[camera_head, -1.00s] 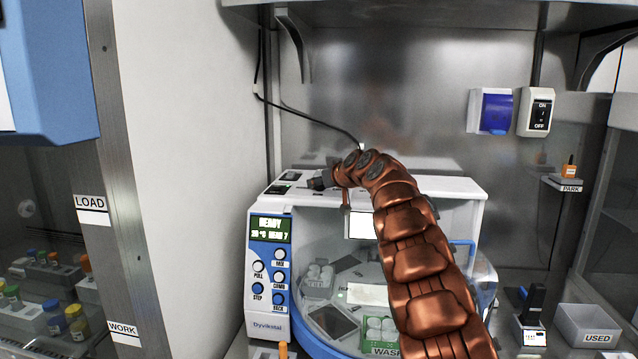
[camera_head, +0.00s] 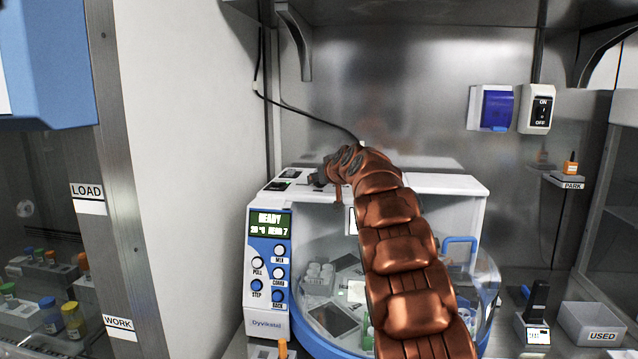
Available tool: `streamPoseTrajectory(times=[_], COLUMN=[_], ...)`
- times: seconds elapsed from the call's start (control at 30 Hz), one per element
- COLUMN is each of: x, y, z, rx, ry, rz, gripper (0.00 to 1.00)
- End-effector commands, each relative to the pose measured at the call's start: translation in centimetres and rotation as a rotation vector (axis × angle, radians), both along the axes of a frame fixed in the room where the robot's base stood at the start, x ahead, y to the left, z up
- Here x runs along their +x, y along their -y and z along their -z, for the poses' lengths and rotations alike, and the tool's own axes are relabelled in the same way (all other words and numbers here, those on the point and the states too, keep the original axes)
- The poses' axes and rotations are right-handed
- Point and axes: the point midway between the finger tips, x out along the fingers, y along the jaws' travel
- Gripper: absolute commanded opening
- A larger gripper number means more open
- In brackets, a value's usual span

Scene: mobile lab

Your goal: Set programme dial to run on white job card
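The white and blue bench machine (camera_head: 264,312) stands in the middle, marked Dyvikstal. Its green display (camera_head: 270,225) reads READY with a second line of small figures. Below it are round knobs, some white and some blue, labelled MIX, PULL, COMB, STEP and BACK; I cannot tell which, if any, is the programme dial. A white card (camera_head: 352,221) on the machine's front is partly hidden by my copper arm. My gripper (camera_head: 320,178) is over the top left of the machine, dark and small; its fingertips and anything between them cannot be made out.
A clear round lid (camera_head: 480,285) with a blue handle covers trays inside the machine. At right are a blue-covered wall box (camera_head: 496,109), an ON/OFF switch (camera_head: 537,109), a PARK shelf (camera_head: 567,180) and a USED bin (camera_head: 592,325). A metal shelf hangs above.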

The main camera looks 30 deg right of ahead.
Motion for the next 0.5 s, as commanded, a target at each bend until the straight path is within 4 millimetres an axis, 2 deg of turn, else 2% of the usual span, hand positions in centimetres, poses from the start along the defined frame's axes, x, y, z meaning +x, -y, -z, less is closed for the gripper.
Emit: streamPoseTrajectory(times=[0.5], x=[0.04], y=[-0.22], z=[-0.35], rx=[0.0], ry=[-0.006], rz=[0.157], gripper=[0.05])
